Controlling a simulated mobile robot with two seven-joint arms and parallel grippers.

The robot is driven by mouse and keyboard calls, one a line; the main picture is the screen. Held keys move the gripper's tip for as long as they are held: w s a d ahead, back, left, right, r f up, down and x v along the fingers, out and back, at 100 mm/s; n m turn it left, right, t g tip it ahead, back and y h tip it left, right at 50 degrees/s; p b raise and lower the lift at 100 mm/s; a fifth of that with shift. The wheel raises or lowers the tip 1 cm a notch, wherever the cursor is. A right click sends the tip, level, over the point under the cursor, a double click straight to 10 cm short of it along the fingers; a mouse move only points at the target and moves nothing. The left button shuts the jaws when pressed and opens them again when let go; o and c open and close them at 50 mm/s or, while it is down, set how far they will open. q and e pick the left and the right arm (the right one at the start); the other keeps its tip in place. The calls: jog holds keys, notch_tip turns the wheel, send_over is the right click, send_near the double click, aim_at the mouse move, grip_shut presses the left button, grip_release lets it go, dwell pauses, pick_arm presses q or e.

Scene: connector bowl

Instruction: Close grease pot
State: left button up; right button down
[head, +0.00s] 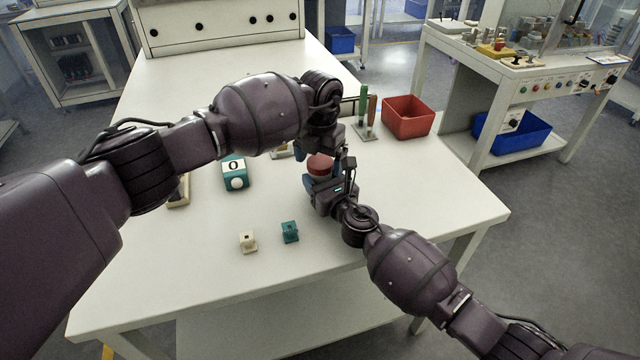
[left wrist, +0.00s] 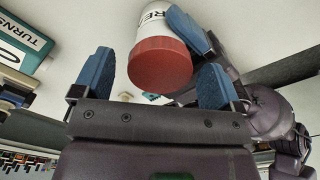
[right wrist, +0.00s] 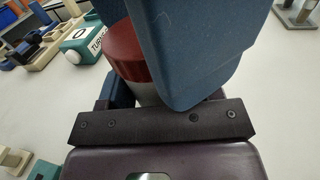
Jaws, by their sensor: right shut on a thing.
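The grease pot has a white body and a red lid (head: 320,165); it is near the middle of the table, between my two grippers. In the left wrist view the red lid (left wrist: 160,62) sits on the white body (left wrist: 157,25), with part of a label showing. I cannot tell how tight the lid is. My right gripper (head: 318,184) is shut on the pot's body; the lid also shows in the right wrist view (right wrist: 126,50), partly hidden by a blue finger. My left gripper (left wrist: 155,85) is open, its blue fingers apart on either side of the lid, with gaps.
A teal turns counter (head: 235,172) reading 0 stands to the left. A cream block (head: 248,241) and a teal block (head: 290,232) lie at the front. A red bin (head: 408,116) and a stand with upright tools (head: 366,112) are at right. The front right table is clear.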

pick_arm(q)
notch_tip(320, 180, up, 12)
dwell(0.8)
pick_arm(e)
jog(key=shift+c, duration=1.1)
grip_release()
